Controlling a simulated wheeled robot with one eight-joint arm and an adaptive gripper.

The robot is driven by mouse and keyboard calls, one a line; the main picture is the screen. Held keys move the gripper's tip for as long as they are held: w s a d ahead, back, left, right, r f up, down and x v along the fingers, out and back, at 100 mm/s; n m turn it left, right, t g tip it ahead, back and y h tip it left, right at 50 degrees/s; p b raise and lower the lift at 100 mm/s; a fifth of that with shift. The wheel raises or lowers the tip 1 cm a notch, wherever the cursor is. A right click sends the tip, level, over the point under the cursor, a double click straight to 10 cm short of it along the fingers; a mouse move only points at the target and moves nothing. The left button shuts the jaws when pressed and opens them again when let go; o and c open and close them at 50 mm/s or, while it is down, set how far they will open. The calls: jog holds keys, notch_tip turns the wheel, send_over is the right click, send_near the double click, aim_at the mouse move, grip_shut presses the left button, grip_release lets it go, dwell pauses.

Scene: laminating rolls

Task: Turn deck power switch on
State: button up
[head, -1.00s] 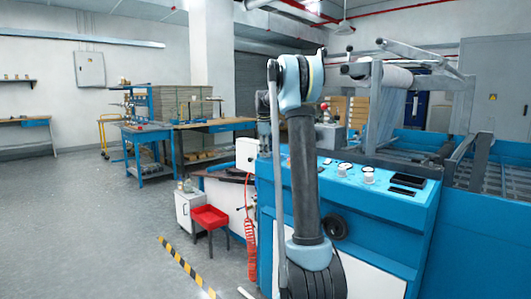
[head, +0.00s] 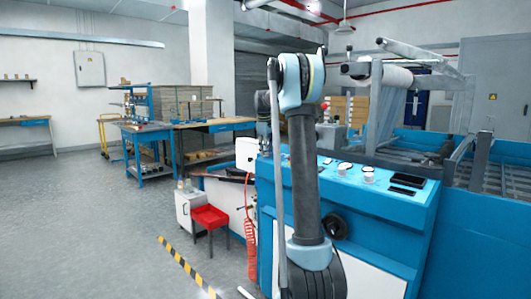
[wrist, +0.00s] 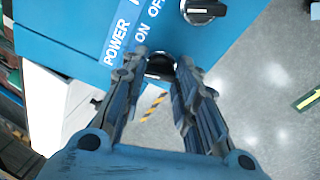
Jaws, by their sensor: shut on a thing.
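The deck power switch is a dark rotary knob (wrist: 160,67) on the blue panel (wrist: 75,30), beside a blue label (wrist: 122,32) reading POWER, ON and OFF, with the last word cut off. My gripper (wrist: 160,64) is shut on this knob, one finger on each side of it. The fingers hide part of the knob, so I cannot tell which way it points. In the head view my arm stands in front of the blue machine console (head: 390,215) and the knob is not visible.
A second black knob (wrist: 203,10) sits close by on the panel. The console top holds white dials (head: 368,174) and a black display (head: 408,180). A red stool (head: 210,217) and a red coiled hose (head: 250,240) are left of the console.

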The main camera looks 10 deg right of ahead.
jog(key=m, duration=0.4)
jog(key=shift+m, duration=0.3)
jog(key=shift+s+a+m+h, duration=0.1)
jog(key=shift+m+h, duration=0.3)
jog(key=shift+m, duration=1.9)
jog(key=shift+t, duration=0.3)
jog(key=o, duration=1.1)
jog(key=shift+c, duration=0.2)
jog(key=v, duration=1.1)
jog(key=shift+r, duration=0.4)
